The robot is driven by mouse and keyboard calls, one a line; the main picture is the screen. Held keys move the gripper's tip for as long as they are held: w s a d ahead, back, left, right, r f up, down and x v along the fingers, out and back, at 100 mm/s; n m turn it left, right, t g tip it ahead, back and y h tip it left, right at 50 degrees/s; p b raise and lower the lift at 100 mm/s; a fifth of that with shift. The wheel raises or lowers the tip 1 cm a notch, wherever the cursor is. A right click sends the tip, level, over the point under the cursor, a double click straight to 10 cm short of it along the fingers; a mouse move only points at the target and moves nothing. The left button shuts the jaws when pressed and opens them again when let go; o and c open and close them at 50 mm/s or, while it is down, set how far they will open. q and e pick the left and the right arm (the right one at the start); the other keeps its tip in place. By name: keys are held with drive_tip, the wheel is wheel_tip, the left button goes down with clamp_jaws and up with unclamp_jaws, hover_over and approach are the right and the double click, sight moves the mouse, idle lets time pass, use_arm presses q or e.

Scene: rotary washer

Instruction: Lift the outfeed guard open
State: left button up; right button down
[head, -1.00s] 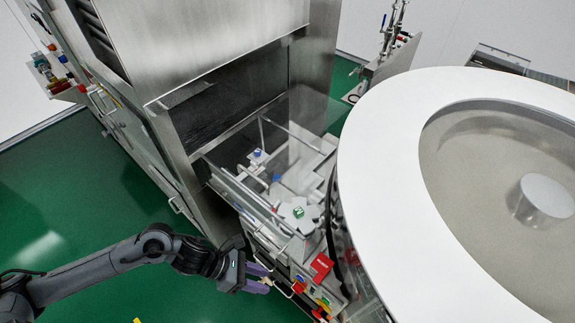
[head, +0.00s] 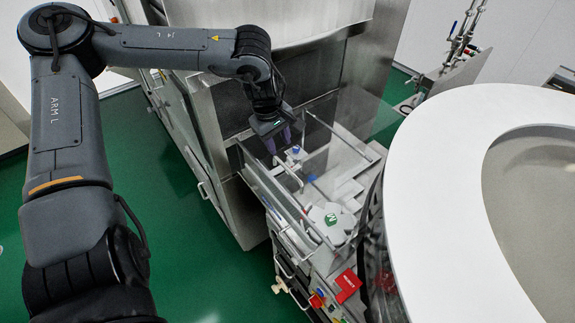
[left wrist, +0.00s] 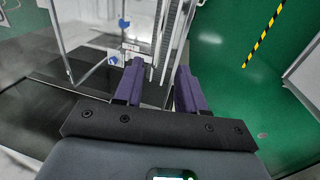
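The outfeed guard appears as a clear panel with thin metal rails (head: 287,197) on the steel washer's outfeed, in the head view. Its exact outline is hard to tell because it is transparent. My left gripper (head: 282,140) is over the far left end of these rails, fingers pointing down. In the left wrist view its two purple fingers (left wrist: 160,88) are apart with a gap between them, and nothing is clearly held. Metal rails show beyond the fingertips; contact cannot be told. My right gripper is in neither view.
The steel washer cabinet (head: 215,125) stands behind the outfeed. A large white round ring (head: 440,180) fills the right side. A red box (head: 346,285) is at the outfeed's front. Green floor (head: 180,220) is clear at the left.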

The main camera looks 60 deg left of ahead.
sight(286, 167)
use_arm(q)
drive_tip(key=f, duration=0.3)
drive_tip(key=w+f, duration=0.1)
drive_tip(key=f, duration=0.3)
drive_tip(key=w+f, duration=0.1)
drive_tip(key=f, duration=0.2)
drive_tip(key=shift+a+f+p, duration=0.15)
drive_tip(key=shift+p, duration=0.2)
clamp_jaws()
